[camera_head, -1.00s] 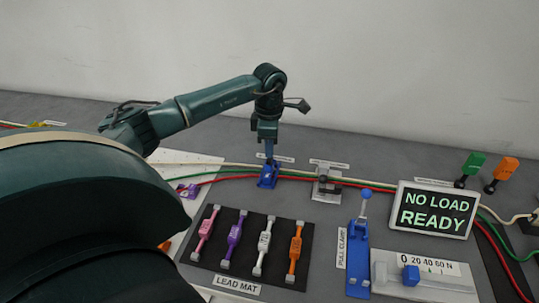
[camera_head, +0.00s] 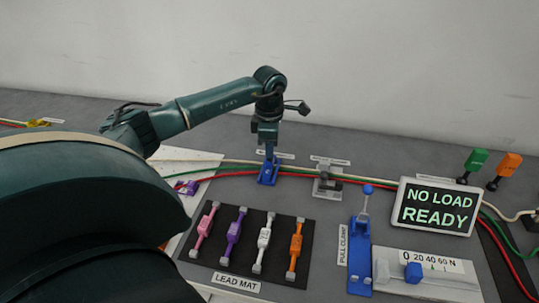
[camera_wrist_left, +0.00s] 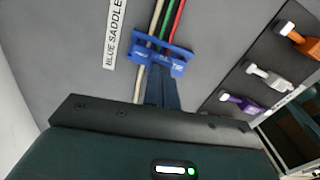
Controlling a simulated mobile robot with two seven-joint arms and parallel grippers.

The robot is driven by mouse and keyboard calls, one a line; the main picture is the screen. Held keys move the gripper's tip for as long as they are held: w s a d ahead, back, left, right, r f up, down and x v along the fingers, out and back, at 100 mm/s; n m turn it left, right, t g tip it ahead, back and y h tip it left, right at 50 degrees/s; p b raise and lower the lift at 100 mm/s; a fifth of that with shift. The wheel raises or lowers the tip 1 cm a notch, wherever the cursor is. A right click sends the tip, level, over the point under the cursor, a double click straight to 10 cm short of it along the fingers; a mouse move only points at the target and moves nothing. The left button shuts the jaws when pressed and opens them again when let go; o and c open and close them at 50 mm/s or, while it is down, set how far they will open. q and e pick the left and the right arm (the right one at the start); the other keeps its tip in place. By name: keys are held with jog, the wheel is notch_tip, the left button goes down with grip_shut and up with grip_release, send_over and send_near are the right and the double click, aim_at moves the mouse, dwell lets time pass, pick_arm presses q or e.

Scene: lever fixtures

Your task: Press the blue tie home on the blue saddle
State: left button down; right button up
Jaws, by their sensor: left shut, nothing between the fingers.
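The blue saddle (camera_head: 268,174) stands on the bench near the back, with the cables running through it. In the left wrist view, a blue tie (camera_wrist_left: 178,64) marked "TIE" lies across the cables at the saddle (camera_wrist_left: 140,47). How deep the tie sits I cannot tell. My left gripper (camera_head: 268,155) points down over the saddle, shut and empty. In the left wrist view its fingertips (camera_wrist_left: 160,72) reach the near edge of the tie and look very close to or touching it. My right gripper is not in view.
A grey saddle (camera_head: 327,181) stands to the right on the same cables. The lead mat (camera_head: 252,240) with several coloured leads lies in front. A blue pull clamp (camera_head: 359,250), a force gauge (camera_head: 430,271) and a "NO LOAD READY" display (camera_head: 436,208) are at the right.

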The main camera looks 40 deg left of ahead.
pick_arm(q)
jog(key=shift+f, duration=0.3)
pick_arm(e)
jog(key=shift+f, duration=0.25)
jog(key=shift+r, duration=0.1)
pick_arm(q)
notch_tip(320, 180, up, 4)
jog(key=p, duration=0.2)
jog(key=shift+p, duration=0.4)
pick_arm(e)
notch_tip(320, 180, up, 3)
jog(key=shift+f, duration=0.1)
pick_arm(q)
notch_tip(320, 180, up, 2)
jog(key=shift+w+r, duration=0.1)
jog(key=shift+r, duration=0.15)
notch_tip(320, 180, up, 10)
jog(key=b, duration=0.1)
jog(key=shift+r, duration=0.25)
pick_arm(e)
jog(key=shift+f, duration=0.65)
